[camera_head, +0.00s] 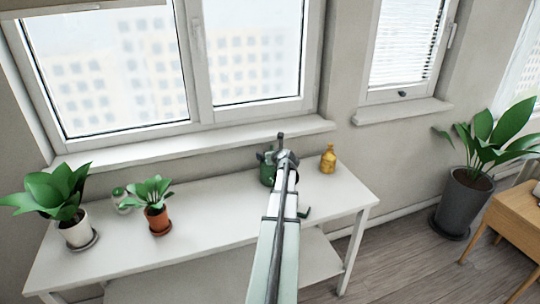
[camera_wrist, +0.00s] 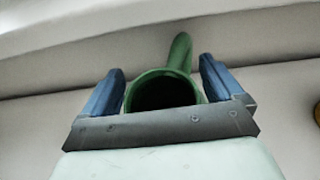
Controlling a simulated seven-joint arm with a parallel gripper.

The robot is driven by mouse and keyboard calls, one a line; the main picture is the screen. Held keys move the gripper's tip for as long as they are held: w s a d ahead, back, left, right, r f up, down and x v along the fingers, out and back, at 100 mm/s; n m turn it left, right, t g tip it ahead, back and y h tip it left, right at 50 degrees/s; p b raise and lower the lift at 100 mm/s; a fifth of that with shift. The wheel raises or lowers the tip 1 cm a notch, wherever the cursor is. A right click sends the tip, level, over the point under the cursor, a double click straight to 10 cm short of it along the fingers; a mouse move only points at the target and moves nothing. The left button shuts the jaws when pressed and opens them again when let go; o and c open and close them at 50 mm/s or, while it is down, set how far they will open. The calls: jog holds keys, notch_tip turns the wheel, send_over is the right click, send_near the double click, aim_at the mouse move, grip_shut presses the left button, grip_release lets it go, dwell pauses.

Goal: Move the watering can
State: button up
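The green watering can (camera_head: 266,174) stands on the white table near its back edge, largely hidden behind my arm in the head view. In the wrist view the green can (camera_wrist: 181,72) shows its dark round opening and a green part rising behind it. My gripper (camera_wrist: 160,82) has its two blue fingers apart, one on each side of the can's opening. A small gap seems to show on the right; whether either finger touches the can is not clear. In the head view my gripper (camera_head: 281,158) is over the can, its fingers too small to make out.
On the white table (camera_head: 200,205) stand a yellow bottle (camera_head: 328,159) to the right, and to the left an orange-potted plant (camera_head: 157,217), a white-potted plant (camera_head: 75,233) and a small green-and-clear bottle (camera_head: 121,201). The window sill (camera_head: 200,146) runs behind. The table's middle is clear.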

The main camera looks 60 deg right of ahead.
jog(key=c, duration=1)
jog(key=shift+s+a, duration=0.1)
jog(key=shift+s+a, duration=0.4)
jog(key=shift+s, duration=0.3)
jog(key=shift+s+a, duration=0.4)
jog(key=shift+s, duration=0.3)
jog(key=o, duration=1.2)
jog(key=shift+c, duration=0.2)
jog(key=v, duration=1.4)
